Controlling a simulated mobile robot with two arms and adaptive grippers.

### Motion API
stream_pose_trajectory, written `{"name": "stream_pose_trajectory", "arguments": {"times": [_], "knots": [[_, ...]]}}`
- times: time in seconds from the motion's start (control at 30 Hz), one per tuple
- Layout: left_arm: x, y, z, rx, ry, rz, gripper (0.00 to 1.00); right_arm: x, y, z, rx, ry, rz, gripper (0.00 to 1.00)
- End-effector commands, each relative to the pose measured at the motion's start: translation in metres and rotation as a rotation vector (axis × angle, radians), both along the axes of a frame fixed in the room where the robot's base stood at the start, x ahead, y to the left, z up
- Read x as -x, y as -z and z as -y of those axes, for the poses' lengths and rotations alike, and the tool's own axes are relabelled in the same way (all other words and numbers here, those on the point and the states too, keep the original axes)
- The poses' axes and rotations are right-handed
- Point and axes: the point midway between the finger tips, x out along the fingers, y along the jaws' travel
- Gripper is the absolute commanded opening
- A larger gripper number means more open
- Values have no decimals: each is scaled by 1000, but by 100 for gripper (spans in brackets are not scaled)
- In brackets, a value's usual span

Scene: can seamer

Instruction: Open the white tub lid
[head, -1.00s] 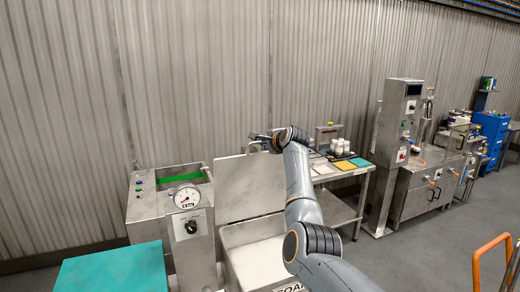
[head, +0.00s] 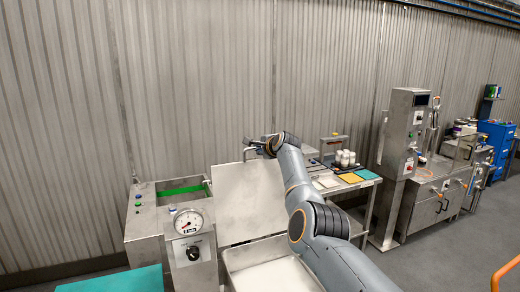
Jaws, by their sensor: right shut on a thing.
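The white tub (head: 262,252) stands open at the lower middle, its pale inside showing. Its lid (head: 245,198) is a pale flat panel standing near upright at the tub's back edge. My right gripper (head: 256,144) is at the lid's top edge, shut on what looks like the lid's handle (head: 246,151). The gripper is small here and my right arm hides the lid's right side and part of the tub. My left gripper is not in view.
A steel unit with a dial gauge (head: 188,221) stands left of the tub, with a teal surface (head: 118,281) in front. A side table with coloured mats (head: 352,178) and white containers (head: 345,158) is at right. A tall steel machine (head: 402,165) stands beyond.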

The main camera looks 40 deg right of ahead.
Motion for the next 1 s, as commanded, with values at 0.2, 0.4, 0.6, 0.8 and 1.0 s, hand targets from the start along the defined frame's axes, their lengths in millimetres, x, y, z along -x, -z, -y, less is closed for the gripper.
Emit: {"name": "stream_pose_trajectory", "arguments": {"times": [0.2, 0.4, 0.6, 0.8, 1.0], "knots": [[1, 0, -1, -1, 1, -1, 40, 0, -1, 0, -2, 1, 3, 0], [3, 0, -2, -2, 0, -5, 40, 0, -1, 0, -1, 1, 2, 16], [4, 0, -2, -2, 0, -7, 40, 0, -1, 0, -1, 0, 1, 32], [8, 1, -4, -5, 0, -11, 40, 0, 0, 0, 0, 0, 1, 32], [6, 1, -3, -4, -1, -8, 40, 4, -2, 0, 2, 1, 2, 32]]}}
